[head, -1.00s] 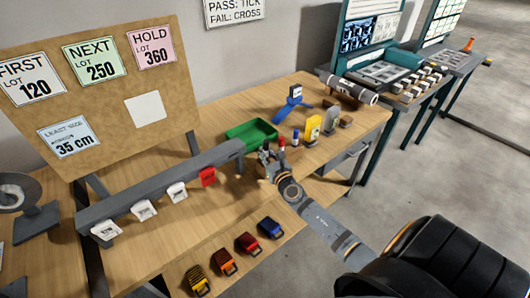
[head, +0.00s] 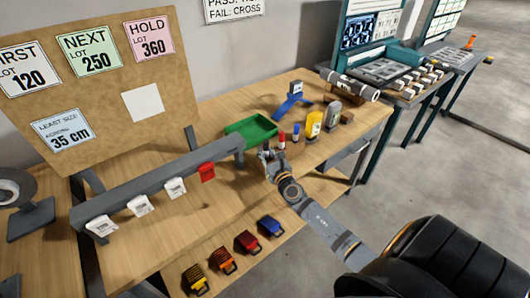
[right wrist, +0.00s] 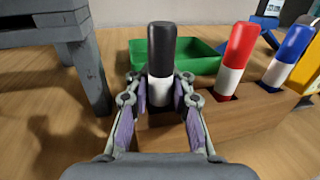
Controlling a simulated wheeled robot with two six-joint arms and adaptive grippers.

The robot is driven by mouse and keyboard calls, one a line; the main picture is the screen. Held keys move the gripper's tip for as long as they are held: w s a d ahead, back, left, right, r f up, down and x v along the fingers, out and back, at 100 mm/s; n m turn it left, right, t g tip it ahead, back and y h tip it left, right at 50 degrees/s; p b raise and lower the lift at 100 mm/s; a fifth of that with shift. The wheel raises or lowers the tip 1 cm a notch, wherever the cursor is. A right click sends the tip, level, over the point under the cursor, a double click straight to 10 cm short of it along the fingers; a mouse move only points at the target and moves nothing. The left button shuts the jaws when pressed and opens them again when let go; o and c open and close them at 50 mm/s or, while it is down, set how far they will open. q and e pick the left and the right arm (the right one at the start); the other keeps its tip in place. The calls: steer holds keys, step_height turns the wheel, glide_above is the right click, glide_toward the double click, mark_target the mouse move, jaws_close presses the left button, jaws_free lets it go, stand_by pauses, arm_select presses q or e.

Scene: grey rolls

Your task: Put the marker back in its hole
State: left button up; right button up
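A black marker with a white lower part (right wrist: 161,62) stands upright between the fingers of my right gripper (right wrist: 161,93) in the right wrist view. Both fingertips sit close against its sides, and the grip looks shut on it. Its lower end meets the left end of the wooden block (right wrist: 215,128); I cannot tell how deep it sits there. A red marker (right wrist: 238,58) and a blue marker (right wrist: 291,58) stand in the block to its right. In the head view my right gripper (head: 265,155) is at the block's near left end. My left gripper is not in view.
A green tray (head: 252,129) lies just behind the block. A grey rail (head: 160,183) with hanging tags stands to the left. A yellow object (head: 314,123) and a grey one (head: 333,117) stand to the right.

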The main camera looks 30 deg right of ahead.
steer(key=o, duration=0.4)
steer(key=s, duration=0.4)
steer(key=s+a, duration=0.1)
steer(key=s, duration=0.7)
steer(key=shift+a, duration=0.4)
